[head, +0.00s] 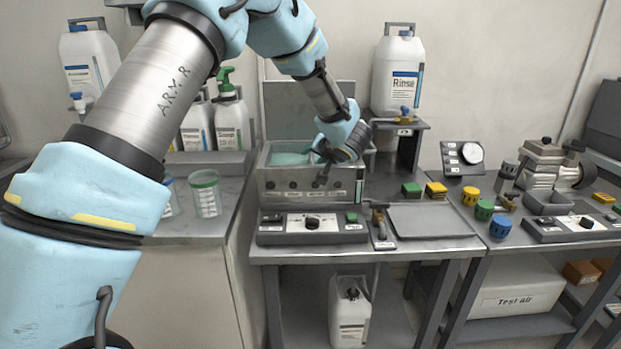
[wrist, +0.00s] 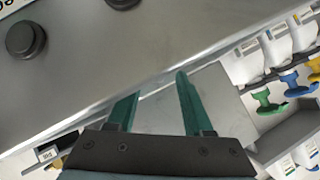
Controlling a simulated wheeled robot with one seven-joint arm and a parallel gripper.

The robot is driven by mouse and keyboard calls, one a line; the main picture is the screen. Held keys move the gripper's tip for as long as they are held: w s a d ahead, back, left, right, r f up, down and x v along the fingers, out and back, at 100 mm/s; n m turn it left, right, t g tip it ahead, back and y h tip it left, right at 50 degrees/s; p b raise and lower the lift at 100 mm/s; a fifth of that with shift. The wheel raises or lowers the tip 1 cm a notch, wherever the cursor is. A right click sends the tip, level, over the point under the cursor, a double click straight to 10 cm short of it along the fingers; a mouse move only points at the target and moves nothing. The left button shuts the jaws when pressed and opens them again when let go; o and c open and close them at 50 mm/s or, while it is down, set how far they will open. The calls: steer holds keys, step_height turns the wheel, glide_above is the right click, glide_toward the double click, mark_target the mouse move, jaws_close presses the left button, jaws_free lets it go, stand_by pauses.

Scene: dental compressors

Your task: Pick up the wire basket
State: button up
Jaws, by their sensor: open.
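I cannot make out the wire basket in either view. A metal tank (head: 285,185) with a raised lid (head: 300,105) stands on the middle bench, with teal liquid or lining (head: 288,158) inside. My arm reaches over it from the upper left, and my gripper (head: 320,155) is at the tank's opening, partly hidden by my wrist. In the wrist view my gripper (wrist: 158,85) has two green fingers apart with nothing visible held between them. A grey metal wall or panel (wrist: 90,60) with dark round knobs lies just beyond the fingertips.
A control box (head: 312,225) stands in front of the tank. A Rinse jug (head: 398,75) stands on a raised shelf. Bottles and cups (head: 205,193) stand left.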

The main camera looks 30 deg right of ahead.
jaws_close()
stand_by(1.3)
